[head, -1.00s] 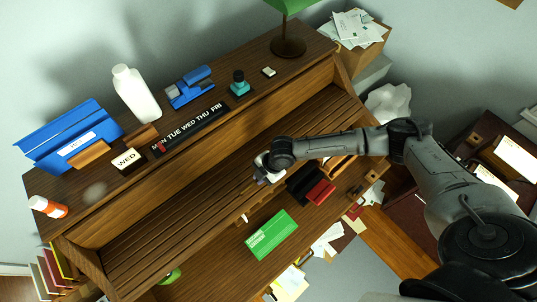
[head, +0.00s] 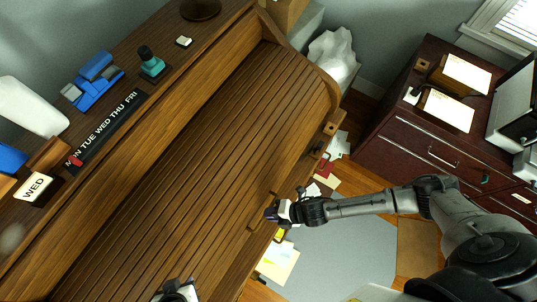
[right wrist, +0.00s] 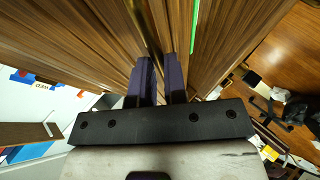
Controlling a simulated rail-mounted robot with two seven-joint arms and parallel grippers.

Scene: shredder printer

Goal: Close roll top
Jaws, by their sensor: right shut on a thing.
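The slatted wooden roll top (head: 195,135) is drawn far down over the desk in the head view and hides the desk's inside. My right gripper (head: 273,212) is at the front edge of the roll top, by its right end. The right wrist view shows its two dark fingers (right wrist: 160,75) close together on a thin handle at the edge of the wood. My left gripper (head: 177,289) is at the bottom of the head view, low over the roll top's front area, partly cut off. Whether its fingers are apart is unclear.
A dark red cabinet (head: 420,130) is at right. A thin green strip (right wrist: 195,25) shows beside the roll top edge.

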